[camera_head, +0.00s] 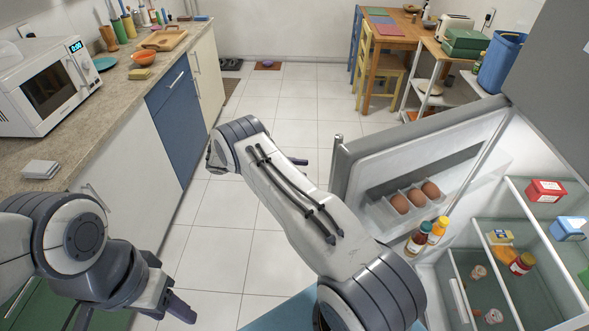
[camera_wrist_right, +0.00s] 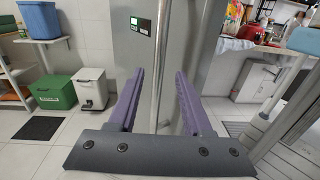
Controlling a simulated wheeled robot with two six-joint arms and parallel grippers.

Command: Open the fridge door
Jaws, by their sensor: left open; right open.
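The fridge door (camera_head: 345,185) stands open in the head view, its inner side facing me. Eggs (camera_head: 415,197) and bottles (camera_head: 428,236) sit on its inner shelves. In the right wrist view, the grey outer face of the fridge door (camera_wrist_right: 190,35) carries a thin vertical handle bar (camera_wrist_right: 161,55). My right gripper (camera_wrist_right: 160,75) is open, with the bar showing between its purple fingers; I cannot tell whether they touch it. In the head view, my right arm mostly hides that gripper (camera_head: 299,161). My left gripper (camera_head: 135,315) is open and empty at the lower left.
The fridge interior (camera_head: 510,250) holds jars and boxes. A counter with a microwave (camera_head: 45,85) runs along the left. A wooden table (camera_head: 395,40) and a cart with a blue bin (camera_head: 502,62) stand at the back right. The tiled floor (camera_head: 285,95) between is clear.

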